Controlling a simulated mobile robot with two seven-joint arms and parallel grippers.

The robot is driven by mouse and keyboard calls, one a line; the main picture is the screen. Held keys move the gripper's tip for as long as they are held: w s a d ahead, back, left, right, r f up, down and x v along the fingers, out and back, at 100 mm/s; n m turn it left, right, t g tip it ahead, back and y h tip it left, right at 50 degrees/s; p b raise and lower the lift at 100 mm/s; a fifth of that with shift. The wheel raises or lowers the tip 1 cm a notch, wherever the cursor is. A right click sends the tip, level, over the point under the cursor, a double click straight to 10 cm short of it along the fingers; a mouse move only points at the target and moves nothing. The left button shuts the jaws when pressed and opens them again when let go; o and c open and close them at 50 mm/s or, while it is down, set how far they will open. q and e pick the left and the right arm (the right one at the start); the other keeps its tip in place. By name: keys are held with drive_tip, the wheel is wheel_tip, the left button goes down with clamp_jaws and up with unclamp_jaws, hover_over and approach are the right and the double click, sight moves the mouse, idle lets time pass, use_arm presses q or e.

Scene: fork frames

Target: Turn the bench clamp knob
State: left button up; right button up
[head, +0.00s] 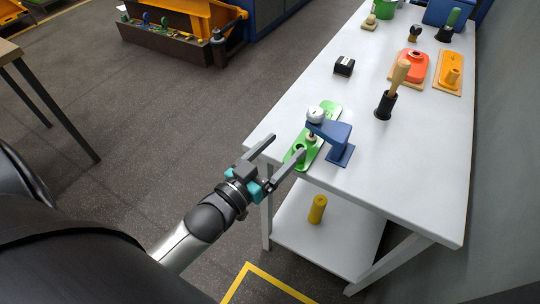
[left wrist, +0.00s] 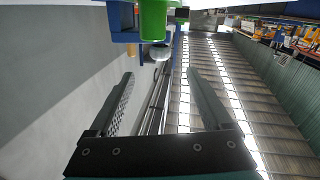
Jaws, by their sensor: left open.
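The bench clamp (head: 335,131) is a blue bracket near the front left corner of the white table, by a green plate (head: 329,109). A white round knob (head: 316,114) shows at its upper left. My left gripper (head: 287,146) is open and empty at the table's front left corner; one finger reaches over the green plate, close to the clamp. In the left wrist view, a green part (left wrist: 153,20), blue parts (left wrist: 125,20) and a pale round knob (left wrist: 160,52) show beyond the spread fingers. My right gripper is not in view.
The white table (head: 420,165) also bears a black holder with a wooden-handled tool (head: 399,75), a small black box (head: 344,66), and orange (head: 411,66) and yellow (head: 453,72) parts. The table's front right is clear.

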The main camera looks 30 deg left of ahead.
use_arm(q)
drive_tip(key=shift+s+a, duration=0.15)
drive_tip(key=shift+s, duration=0.65)
drive_tip(key=shift+s+a, duration=0.15)
drive_tip(key=shift+s, duration=0.65)
drive_tip(key=s+a+f+g+y, duration=0.1)
drive_tip(key=s+f+g, duration=0.2)
drive_tip(key=f, duration=0.7)
drive_tip(key=s+f+g+y, duration=0.1)
drive_tip(key=s+f+g, duration=0.2)
drive_tip(key=f, duration=0.7)
drive_tip(key=s+a+f+g+y, duration=0.15)
drive_tip(key=s+f, duration=0.25)
drive_tip(key=f, duration=0.6)
drive_tip(key=s+d+f+g, duration=0.1)
drive_tip(key=s+f+g, duration=0.3)
drive_tip(key=s+f, duration=0.3)
drive_tip(key=s+f+m+g, duration=0.1)
drive_tip(key=s+f+g, duration=0.4)
drive_tip(key=s, duration=0.9)
wheel_tip(320, 180, down, 2)
drive_tip(key=shift+d+f+m, duration=0.1)
drive_tip(key=shift+d+m, duration=0.2)
drive_tip(key=shift+d, duration=0.1)
